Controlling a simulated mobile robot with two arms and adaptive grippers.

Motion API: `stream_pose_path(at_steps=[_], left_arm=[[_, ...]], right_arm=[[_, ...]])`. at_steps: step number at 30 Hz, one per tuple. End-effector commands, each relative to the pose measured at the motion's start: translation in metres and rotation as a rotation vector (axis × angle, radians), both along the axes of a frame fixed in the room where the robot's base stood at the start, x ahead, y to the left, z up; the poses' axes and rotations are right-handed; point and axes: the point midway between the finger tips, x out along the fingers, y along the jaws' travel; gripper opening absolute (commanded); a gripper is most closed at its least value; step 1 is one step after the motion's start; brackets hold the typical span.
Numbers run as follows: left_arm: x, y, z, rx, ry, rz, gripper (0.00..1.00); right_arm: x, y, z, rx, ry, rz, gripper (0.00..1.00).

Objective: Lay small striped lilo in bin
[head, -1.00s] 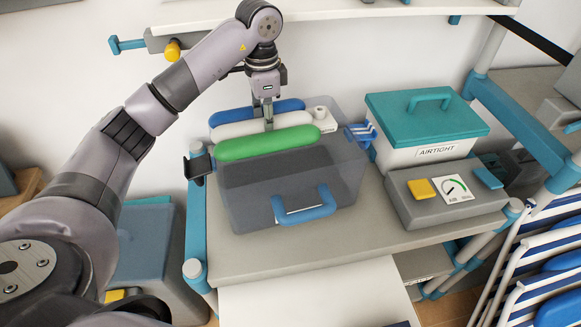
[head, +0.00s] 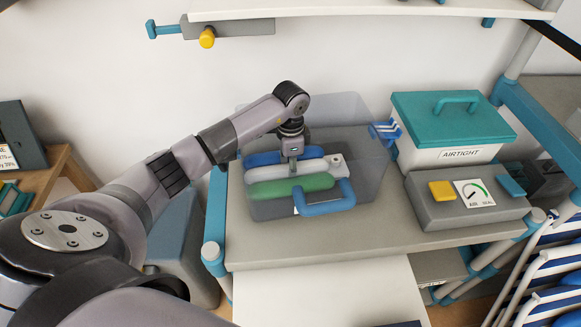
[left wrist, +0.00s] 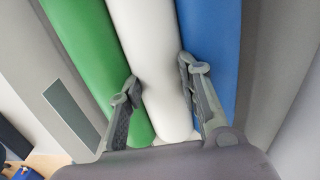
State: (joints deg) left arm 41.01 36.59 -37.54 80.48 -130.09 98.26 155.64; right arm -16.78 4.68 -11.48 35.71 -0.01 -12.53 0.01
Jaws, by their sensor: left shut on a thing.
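The small striped lilo (head: 280,189) has green, white and blue tubes and a pale end piece with a valve. It lies roughly level inside the translucent grey bin (head: 368,165), which has a blue handle in front. My left gripper (head: 292,172) reaches down into the bin from above and is shut on the lilo's white tube. In the left wrist view, the fingers (left wrist: 160,82) sit either side of the white tube of the lilo (left wrist: 148,45). Whether the lilo touches the bin floor is hidden. My right gripper is not in view.
A white box with a teal lid (head: 452,120), marked AIRTIGHT, stands right of the bin. In front of it is a grey unit (head: 430,208) with a dial. A shelf (head: 350,10) hangs above. The grey bench (head: 290,252) is clear in front of the bin.

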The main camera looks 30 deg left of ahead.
Motion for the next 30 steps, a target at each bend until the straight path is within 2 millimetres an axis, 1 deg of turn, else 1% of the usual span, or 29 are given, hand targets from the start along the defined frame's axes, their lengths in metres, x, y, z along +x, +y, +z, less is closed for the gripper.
stream_pose_path(at_steps=[3,6,14,15,23,30], left_arm=[[0.0,0.0,-0.008,0.0,-0.001,0.001,0.0],[0.001,0.0,-0.009,0.001,-0.002,0.0,0.0],[0.0,0.0,-0.012,0.001,-0.001,0.0,0.0],[0.0,0.0,-0.012,0.001,-0.001,0.0,0.34],[0.0,0.0,-0.012,0.001,-0.001,0.0,0.51],[0.0,0.0,-0.012,0.001,-0.001,0.0,0.52]], right_arm=[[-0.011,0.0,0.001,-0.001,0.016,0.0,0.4],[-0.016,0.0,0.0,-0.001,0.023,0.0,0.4],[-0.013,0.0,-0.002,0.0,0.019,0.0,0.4],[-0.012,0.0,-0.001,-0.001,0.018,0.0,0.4],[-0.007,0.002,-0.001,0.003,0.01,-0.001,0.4],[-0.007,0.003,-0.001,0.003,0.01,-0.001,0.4]])
